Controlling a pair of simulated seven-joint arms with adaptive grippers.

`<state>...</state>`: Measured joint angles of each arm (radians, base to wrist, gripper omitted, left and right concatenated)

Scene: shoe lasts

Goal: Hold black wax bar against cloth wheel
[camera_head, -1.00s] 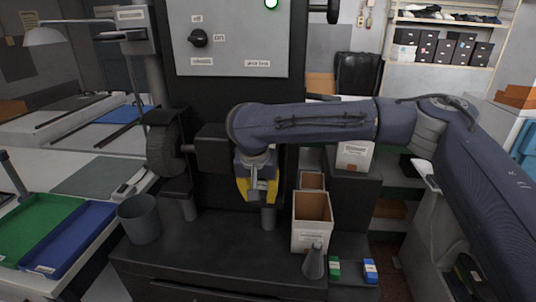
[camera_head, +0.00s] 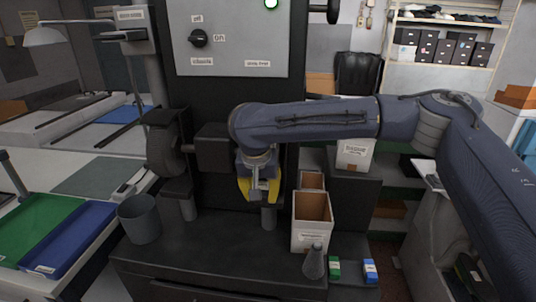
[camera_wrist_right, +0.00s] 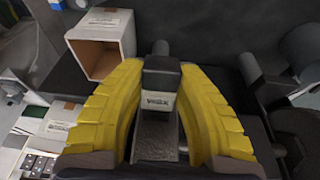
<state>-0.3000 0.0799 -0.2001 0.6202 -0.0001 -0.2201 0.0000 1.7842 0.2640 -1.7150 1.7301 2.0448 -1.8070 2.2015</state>
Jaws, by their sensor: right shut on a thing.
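My right gripper (camera_head: 260,196) has yellow fingers and hangs in front of the dark machine column, right of the wheel. In the right wrist view, its fingers (camera_wrist_right: 160,72) are shut on the black wax bar (camera_wrist_right: 161,72), which has a white label band. Most of the bar is hidden in the head view. The cloth wheel (camera_head: 162,150) is a dark disc on the left end of the machine's shaft. The bar is clearly apart from it. My left gripper is in neither view.
An open cardboard box (camera_head: 312,222) stands right of the gripper. A grey cone (camera_head: 314,264), a green-and-white box (camera_head: 334,267) and a blue-and-white box (camera_head: 370,271) stand at the front right. A grey bin (camera_head: 139,220) stands below the wheel. The bench front is clear.

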